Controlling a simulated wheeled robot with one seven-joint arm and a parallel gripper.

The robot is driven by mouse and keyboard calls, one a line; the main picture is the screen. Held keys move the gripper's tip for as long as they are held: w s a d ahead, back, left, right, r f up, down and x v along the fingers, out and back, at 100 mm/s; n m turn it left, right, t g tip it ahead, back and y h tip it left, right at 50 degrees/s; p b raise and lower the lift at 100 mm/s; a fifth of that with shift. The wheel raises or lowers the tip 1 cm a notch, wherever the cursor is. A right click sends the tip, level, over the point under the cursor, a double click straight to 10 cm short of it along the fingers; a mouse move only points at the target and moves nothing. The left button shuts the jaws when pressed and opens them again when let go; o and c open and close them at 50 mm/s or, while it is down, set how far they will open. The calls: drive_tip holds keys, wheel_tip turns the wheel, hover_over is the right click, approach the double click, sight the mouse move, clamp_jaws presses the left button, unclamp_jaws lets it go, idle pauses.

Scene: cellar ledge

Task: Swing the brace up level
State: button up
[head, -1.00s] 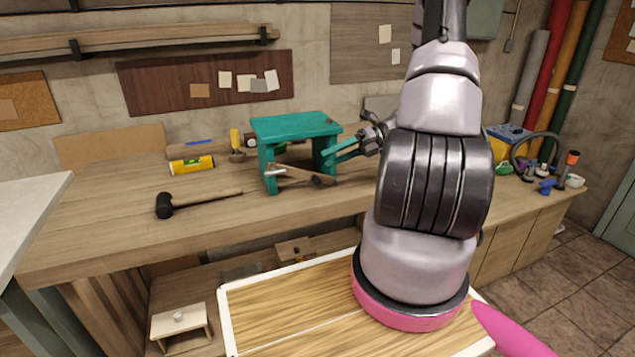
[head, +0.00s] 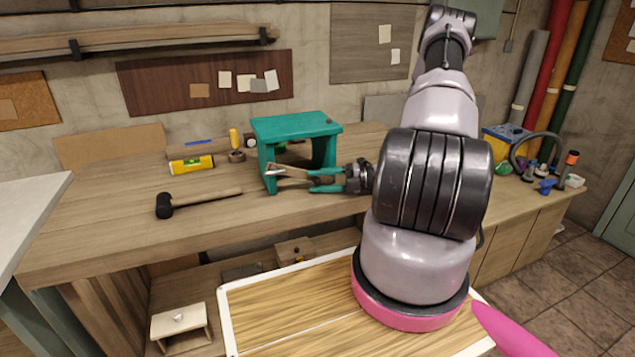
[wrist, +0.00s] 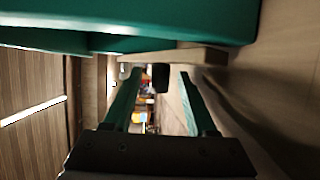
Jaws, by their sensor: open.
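A teal stool-like frame (head: 292,128) stands on the workbench. The brace (head: 290,181), a pale wooden bar, shows at its front left leg and slopes slightly down to the right, low near the bench top.
A black mallet (head: 166,205) lies on the bench to the left, with a yellow level (head: 191,164) and a yellow-handled tool (head: 235,142) behind. The bench top (head: 110,220) is free in front of the frame. A blue and yellow box (head: 503,141) and small tools stand at right.

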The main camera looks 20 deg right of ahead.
drive_tip(key=shift+a, duration=0.2)
clamp_jaws()
idle(1.4)
